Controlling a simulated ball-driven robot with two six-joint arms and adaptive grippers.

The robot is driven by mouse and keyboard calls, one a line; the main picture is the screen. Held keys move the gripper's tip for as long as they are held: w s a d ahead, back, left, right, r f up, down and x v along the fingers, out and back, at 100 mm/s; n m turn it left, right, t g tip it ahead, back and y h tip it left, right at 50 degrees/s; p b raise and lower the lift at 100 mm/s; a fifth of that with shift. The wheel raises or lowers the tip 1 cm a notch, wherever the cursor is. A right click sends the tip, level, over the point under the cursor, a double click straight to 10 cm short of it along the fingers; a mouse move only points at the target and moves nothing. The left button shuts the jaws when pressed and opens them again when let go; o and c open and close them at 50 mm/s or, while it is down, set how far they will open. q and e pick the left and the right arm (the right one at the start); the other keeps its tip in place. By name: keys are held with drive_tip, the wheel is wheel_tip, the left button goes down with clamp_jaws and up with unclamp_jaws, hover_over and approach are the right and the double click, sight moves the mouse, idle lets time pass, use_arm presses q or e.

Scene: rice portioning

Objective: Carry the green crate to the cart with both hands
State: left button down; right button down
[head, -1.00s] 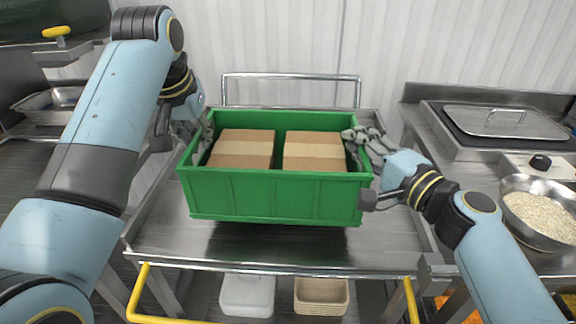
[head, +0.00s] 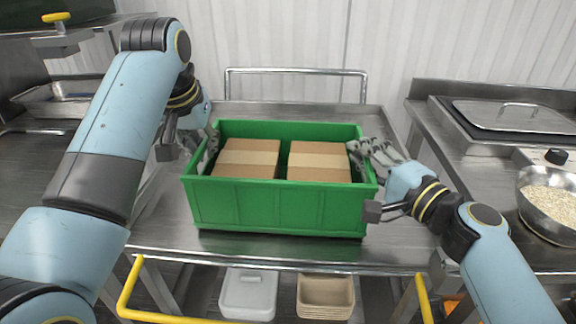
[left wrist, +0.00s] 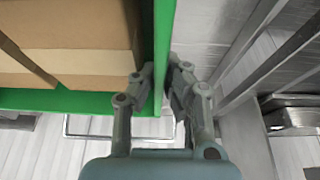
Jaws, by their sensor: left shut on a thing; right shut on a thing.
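The green crate (head: 280,207) is at the cart's steel top (head: 290,252), upright, with two brown cardboard boxes (head: 248,158) (head: 318,162) inside. I cannot tell whether its base touches the top. My left gripper (head: 207,147) is shut on the crate's left wall. In the left wrist view, its fingers (left wrist: 155,95) straddle the green wall (left wrist: 162,50). My right gripper (head: 362,158) is shut on the crate's right wall, its fingers near the rim. The crate's underside is hidden.
The cart has a steel rail (head: 295,71) at the back and a yellow handle (head: 140,285) in front. A grey bin (head: 247,295) and a tan basket (head: 325,297) sit below. At right, a counter holds a bowl of grain (head: 550,205) and a lidded pan (head: 515,115).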

use_arm(q)
drive_tip(key=c, duration=1.9)
unclamp_jaws()
drive_tip(key=shift+f, duration=0.2)
use_arm(e)
drive_tip(key=c, duration=1.7)
unclamp_jaws()
drive_tip(key=shift+f, duration=0.2)
use_arm(q)
drive_tip(key=o, duration=0.4)
drive_tip(key=shift+r, duration=0.1)
use_arm(e)
drive_tip(key=o, duration=0.4)
drive_tip(key=shift+r, duration=0.1)
use_arm(q)
drive_tip(key=v, duration=1.1)
drive_tip(key=shift+s+d+r, duration=0.1)
drive_tip(key=shift+s+r, duration=0.1)
drive_tip(key=shift+r, duration=0.15)
use_arm(e)
drive_tip(key=shift+s, duration=0.15)
drive_tip(key=v, duration=1.2)
use_arm(q)
drive_tip(key=shift+s, duration=0.1)
